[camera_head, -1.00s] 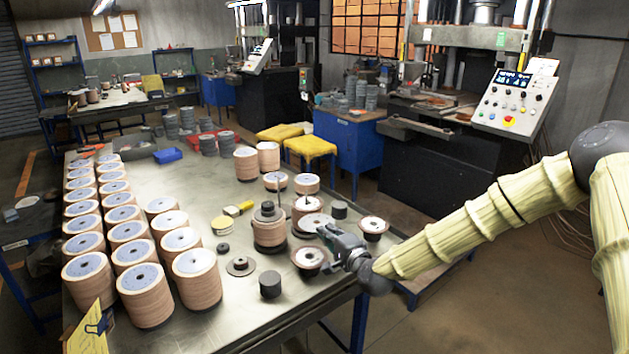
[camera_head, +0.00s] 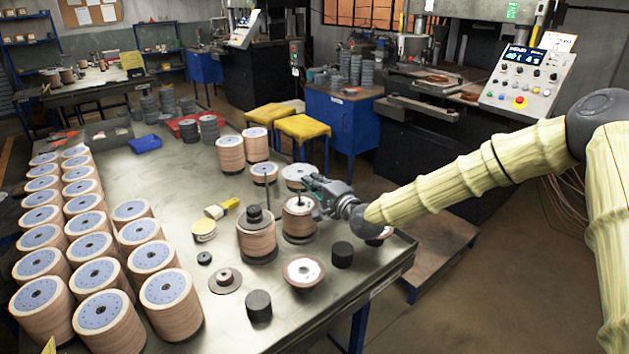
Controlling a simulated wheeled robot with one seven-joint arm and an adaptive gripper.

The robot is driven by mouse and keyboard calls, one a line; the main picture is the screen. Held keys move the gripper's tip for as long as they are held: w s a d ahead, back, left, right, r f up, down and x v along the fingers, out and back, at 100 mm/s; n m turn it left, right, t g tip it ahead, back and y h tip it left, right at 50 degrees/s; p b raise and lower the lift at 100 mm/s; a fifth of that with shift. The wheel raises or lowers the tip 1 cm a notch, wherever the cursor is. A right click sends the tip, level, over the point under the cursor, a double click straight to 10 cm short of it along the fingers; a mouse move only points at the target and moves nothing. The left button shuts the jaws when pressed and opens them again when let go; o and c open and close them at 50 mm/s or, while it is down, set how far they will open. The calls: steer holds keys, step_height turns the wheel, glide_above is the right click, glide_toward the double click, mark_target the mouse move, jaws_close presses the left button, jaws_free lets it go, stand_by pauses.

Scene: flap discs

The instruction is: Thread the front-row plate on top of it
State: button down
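My gripper (camera_head: 312,188) is at the right part of the table and appears shut on the edge of a pale round plate (camera_head: 297,171). The plate is on the left of the fingers, and its far contact, if any, is hard to see. Just below it stands a stack of tan discs (camera_head: 299,222) with a pale top and a thin upright rod in its centre. The plate appears raised, over or just behind the rod; I cannot tell how well its hole lines up. To the left, another tan stack (camera_head: 257,240) carries dark pieces around its own rod.
A flanged disc (camera_head: 303,271), black cylinders (camera_head: 258,306) (camera_head: 342,254) and a small dark flange (camera_head: 225,280) lie in front. Rows of tall disc stacks (camera_head: 100,310) fill the left. Another disc is partly behind my arm.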

steer(key=f, duration=0.3)
steer(key=f+b, duration=0.1)
steer(key=shift+w+a+f, duration=0.3)
steer(key=shift+w+f, duration=0.1)
steer(key=shift+s+f, duration=0.1)
steer(key=shift+s, duration=0.15)
steer(key=shift+s+d+b, duration=0.1)
steer(key=shift+s+b, duration=0.2)
steer(key=shift+b, duration=0.05)
steer(key=shift+r, duration=0.2)
steer(key=shift+b, duration=0.35)
stand_by(0.3)
steer(key=shift+f+b, duration=1.7)
steer(key=shift+f, duration=0.05)
stand_by(0.9)
